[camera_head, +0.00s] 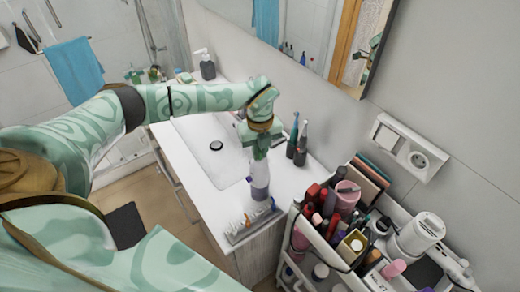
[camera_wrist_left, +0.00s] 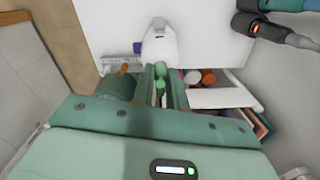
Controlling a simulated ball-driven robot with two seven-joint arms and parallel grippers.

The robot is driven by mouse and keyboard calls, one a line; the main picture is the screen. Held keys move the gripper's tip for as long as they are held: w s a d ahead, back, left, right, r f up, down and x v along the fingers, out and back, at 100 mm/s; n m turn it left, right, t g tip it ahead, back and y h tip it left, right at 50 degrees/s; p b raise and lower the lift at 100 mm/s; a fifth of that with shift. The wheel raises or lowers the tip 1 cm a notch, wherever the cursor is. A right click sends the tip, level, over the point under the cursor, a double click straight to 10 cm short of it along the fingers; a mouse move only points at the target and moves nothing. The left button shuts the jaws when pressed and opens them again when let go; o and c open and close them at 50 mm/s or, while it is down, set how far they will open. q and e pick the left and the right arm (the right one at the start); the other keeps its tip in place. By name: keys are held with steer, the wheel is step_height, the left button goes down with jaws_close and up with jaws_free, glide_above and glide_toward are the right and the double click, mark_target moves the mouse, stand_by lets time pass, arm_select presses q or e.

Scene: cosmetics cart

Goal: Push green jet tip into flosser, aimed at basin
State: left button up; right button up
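The flosser (camera_head: 260,179) stands upright at the counter's front right corner, white above and grey below. My left gripper (camera_head: 258,155) points down directly over its top. In the wrist view the flosser's white body (camera_wrist_left: 160,47) is just beyond the fingers. A thin bright green jet tip (camera_wrist_left: 160,70) sits between the two close fingers (camera_wrist_left: 164,88), which appear shut on it. The fingers hide where tip and flosser meet, so I cannot tell if the tip is seated. The white basin (camera_head: 208,140) is left of the flosser. My right gripper is in neither view.
A tray of small tips (camera_head: 250,224) lies at the counter's front edge. Two dark electric toothbrushes (camera_head: 300,146) stand right of my gripper by the wall. A crowded cosmetics cart (camera_head: 335,262) stands at the lower right. A soap dispenser (camera_head: 207,68) stands at the back.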

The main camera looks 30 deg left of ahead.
arm_select(q)
steer(key=o, duration=0.5)
steer(key=shift+r, duration=0.15)
step_height(320, 180, up, 16)
steer(key=b, duration=0.1)
stand_by(0.7)
